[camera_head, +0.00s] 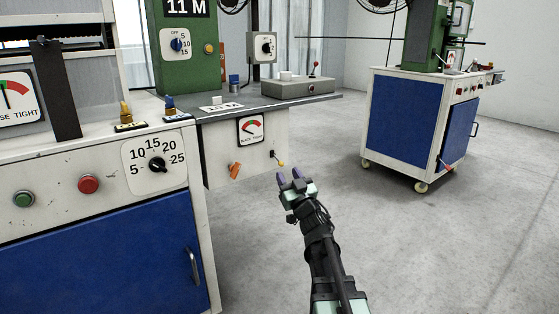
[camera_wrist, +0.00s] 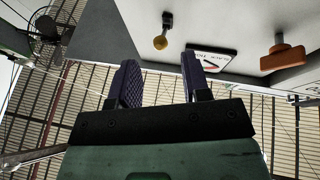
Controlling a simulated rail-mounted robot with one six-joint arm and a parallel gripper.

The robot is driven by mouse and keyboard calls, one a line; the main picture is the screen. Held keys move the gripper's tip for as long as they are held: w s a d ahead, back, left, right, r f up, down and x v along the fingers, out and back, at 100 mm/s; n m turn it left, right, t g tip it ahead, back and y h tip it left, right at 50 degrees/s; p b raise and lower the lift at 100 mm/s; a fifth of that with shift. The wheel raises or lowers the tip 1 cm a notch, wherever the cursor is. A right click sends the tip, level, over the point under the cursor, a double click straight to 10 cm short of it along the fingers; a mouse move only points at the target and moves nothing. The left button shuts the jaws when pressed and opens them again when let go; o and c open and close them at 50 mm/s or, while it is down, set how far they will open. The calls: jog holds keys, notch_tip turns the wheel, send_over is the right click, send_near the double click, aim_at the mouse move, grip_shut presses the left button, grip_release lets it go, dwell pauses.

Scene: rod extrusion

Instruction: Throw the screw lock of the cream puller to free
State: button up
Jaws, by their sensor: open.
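A cream-white front panel (camera_head: 218,150) below a grey bench top carries a SLACK/TIGHT gauge (camera_head: 250,128), an orange handle (camera_head: 235,170) and a small dark lever with a yellow ball (camera_head: 281,163). I cannot tell which of these is the screw lock. My gripper (camera_head: 290,175) is open and empty, just in front of the yellow ball. In the wrist view my gripper (camera_wrist: 160,75) has its purple fingers spread. The yellow ball (camera_wrist: 160,43) shows beyond the gap between them, apart from both. The orange handle (camera_wrist: 283,57) is off to the right.
A white and blue cabinet (camera_head: 95,245) with dial, buttons and levers stands close on the left. A grey box with a red-knobbed lever (camera_head: 299,88) sits on the bench top. A wheeled blue cart (camera_head: 415,120) stands at the right. The floor between is clear.

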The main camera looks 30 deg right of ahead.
aim_at(281, 163)
jog(key=p+x, duration=0.1)
jog(key=x, duration=0.4)
jog(key=shift+w+r, duration=0.15)
jog(key=shift+w, duration=0.25)
jog(key=shift+c, duration=0.2)
grip_shut()
